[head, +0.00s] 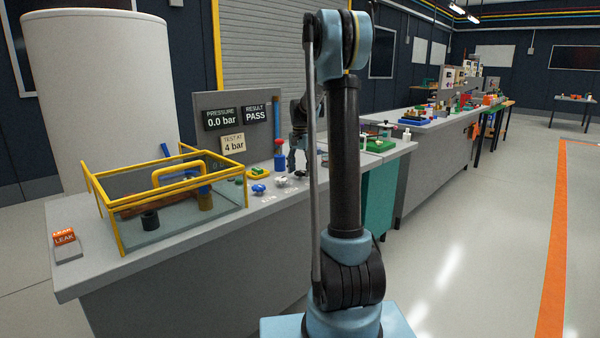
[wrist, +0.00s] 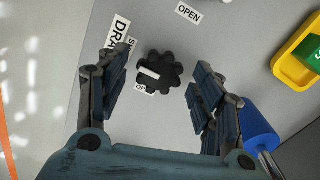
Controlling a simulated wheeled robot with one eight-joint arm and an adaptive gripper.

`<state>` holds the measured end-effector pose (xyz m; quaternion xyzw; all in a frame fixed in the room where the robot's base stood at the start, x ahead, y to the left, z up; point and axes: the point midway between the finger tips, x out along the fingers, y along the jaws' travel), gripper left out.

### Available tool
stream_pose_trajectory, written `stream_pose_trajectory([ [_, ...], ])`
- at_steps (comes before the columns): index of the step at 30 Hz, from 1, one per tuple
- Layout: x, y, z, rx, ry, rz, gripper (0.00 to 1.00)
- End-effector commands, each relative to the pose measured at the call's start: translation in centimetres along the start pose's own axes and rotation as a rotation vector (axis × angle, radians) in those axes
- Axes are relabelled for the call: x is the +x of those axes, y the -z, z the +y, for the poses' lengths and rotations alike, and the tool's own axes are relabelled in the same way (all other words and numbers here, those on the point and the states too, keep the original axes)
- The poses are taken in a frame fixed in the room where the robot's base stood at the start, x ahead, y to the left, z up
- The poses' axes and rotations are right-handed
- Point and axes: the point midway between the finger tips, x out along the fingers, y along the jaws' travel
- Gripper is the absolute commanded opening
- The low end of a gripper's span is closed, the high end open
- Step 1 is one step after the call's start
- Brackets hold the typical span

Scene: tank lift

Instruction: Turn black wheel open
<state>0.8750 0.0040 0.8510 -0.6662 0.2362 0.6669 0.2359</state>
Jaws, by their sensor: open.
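The black wheel (wrist: 165,70) shows from above in the wrist view, a lobed knob with a white pointer mark on it. The pointer lies toward the wheel's left side. A small label partly under the wheel's lower left edge reads "OP". An "OPEN" label (wrist: 188,13) lies further up, and a partly covered "DRA" label (wrist: 118,30) is at upper left. My gripper (wrist: 160,78) is open, with one finger on each side of the wheel and gaps between. In the head view my gripper (head: 292,166) points down over the bench; I cannot make out the black wheel there.
A blue cylinder (wrist: 260,125) stands close to the right finger. A yellow tray (wrist: 285,45) with a green block is at right. In the head view, a blue knob (head: 258,189), a white knob (head: 281,182) and a yellow-framed tank (head: 180,222) are left of my gripper.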

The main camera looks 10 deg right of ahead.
Motion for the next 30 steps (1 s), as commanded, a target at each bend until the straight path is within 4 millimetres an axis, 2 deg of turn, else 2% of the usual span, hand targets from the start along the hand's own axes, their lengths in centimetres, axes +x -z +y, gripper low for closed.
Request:
stream_pose_trajectory([
  [11, 0.53, 0.01, 0.0, 0.0, 0.0, 0.0, 0.6],
  [17, 0.52, 0.0, 0.0, 0.0, 0.0, 0.0, 0.17],
  [30, 0.51, 0.0, -0.01, -0.054, 0.0, 0.0, 0.16],
])
